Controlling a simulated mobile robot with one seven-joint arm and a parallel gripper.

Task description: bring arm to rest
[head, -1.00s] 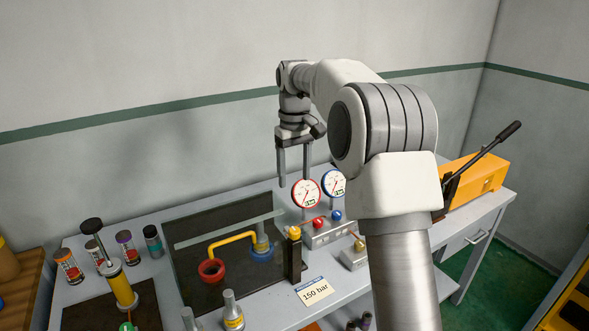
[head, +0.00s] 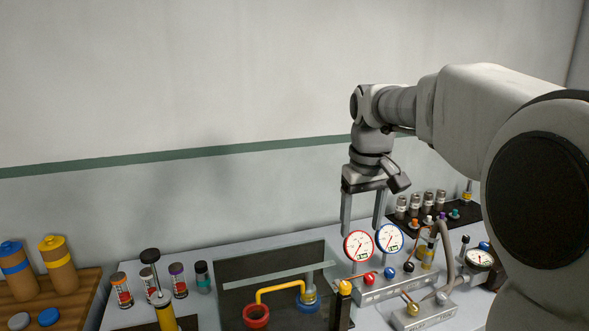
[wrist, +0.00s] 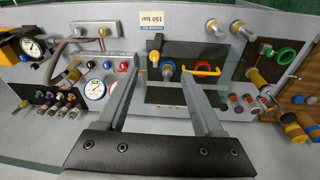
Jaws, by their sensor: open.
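My gripper (head: 362,215) hangs with its fingers pointing down, in front of the back wall and just above the red-rimmed gauge (head: 357,247) and the blue-rimmed gauge (head: 389,238) in the head view. Its two fingers stand apart with nothing between them. In the wrist view my gripper (wrist: 163,72) also shows as two spread, empty fingers above the bench. My arm reaches in from the right of the head view and hides part of the bench's right side.
A dark panel with a yellow pipe (head: 280,290) joins a red ring (head: 257,315) and a blue fitting (head: 308,299). Several small jars (head: 180,280) stand left, beside a wooden rack (head: 75,285) with canisters. Fittings (head: 428,199) stand at the back right. The wall above is bare.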

